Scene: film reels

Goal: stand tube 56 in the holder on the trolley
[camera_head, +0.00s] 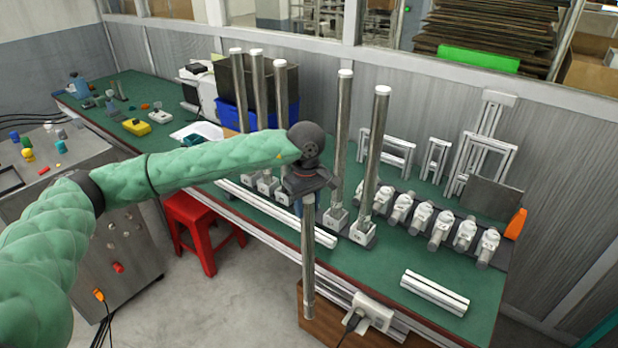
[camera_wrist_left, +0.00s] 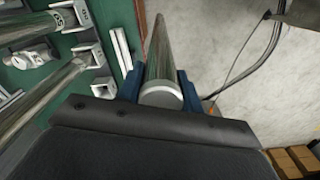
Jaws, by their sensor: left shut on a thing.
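My left gripper (camera_head: 308,194) is shut on a grey metal tube (camera_head: 308,255), which hangs upright in front of the bench's front edge. In the left wrist view the tube (camera_wrist_left: 161,94) has a pale end cap and sits between the two blue fingers. I cannot read a number on it. Several similar capped tubes stand upright in square pale holders on the bench, including one tube (camera_head: 376,140) in a holder (camera_head: 363,232) to the right of my gripper. I cannot make out a trolley or its holder. My right gripper is not in view.
The green bench (camera_head: 390,285) carries white profile bars (camera_head: 435,292), a row of clamp-like fittings (camera_head: 441,230) and white frames (camera_head: 485,140). A red stool (camera_head: 200,222) stands in front. A metal console (camera_head: 125,240) is at left. A white socket box (camera_head: 372,311) is near the held tube.

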